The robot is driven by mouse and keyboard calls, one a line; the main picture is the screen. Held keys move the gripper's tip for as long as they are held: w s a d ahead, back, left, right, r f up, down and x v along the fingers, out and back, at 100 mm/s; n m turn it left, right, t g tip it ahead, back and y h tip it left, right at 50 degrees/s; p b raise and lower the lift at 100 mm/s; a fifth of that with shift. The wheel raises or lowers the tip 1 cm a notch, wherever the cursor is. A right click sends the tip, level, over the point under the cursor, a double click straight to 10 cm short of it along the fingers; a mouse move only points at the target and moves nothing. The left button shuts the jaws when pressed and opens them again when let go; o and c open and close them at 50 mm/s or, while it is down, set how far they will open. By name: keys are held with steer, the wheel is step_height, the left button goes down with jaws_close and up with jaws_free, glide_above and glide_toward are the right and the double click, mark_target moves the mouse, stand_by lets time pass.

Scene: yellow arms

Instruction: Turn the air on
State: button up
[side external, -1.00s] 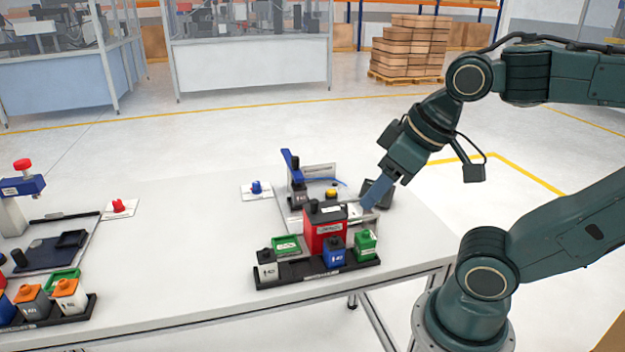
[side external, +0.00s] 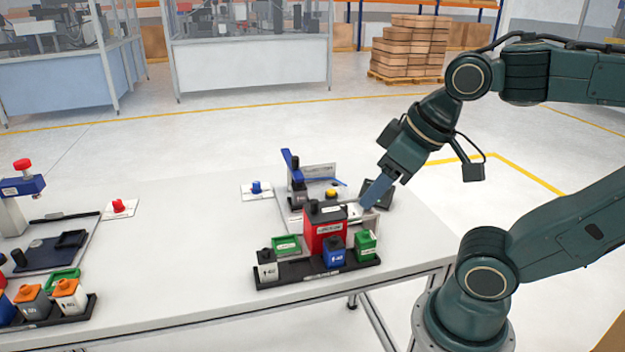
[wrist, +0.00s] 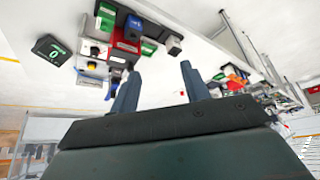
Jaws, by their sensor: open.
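A blue knob (side external: 257,187) stands on a small white plate near the back of the table. A similar red knob (side external: 118,205) sits on another white plate farther left. I cannot tell from the picture which one is the air control. My gripper (side external: 374,193) points down over the right end of the table, to the right of the blue knob and apart from both knobs. In the wrist view, my gripper (wrist: 160,84) shows two separated fingers with nothing between them. A small red spot shows between them in the distance, too small to identify.
A black tray (side external: 320,277) with grey, green, red and blue containers stands in front of my gripper. A fixture with a blue upright lever (side external: 289,163) stands between my gripper and the blue knob. A dark square panel (wrist: 50,50) lies beside my gripper. The table middle is clear.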

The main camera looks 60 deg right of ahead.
steer(key=w+d+r, duration=0.2)
steer(key=w+d, duration=0.2)
steer(key=w, duration=0.8)
steer(key=w+d+r, duration=0.1)
steer(key=w+d, duration=0.3)
steer(key=w, duration=0.7)
steer(key=w+d+f+g, duration=0.1)
steer(key=w+d+f, duration=0.4)
steer(key=w+d, duration=0.3)
glide_toward(256, 182)
steer(key=v, duration=0.5)
steer(key=shift+s, duration=0.1)
steer(key=shift+f, duration=0.1)
steer(key=x, duration=1.3)
steer(key=shift+f, duration=0.2)
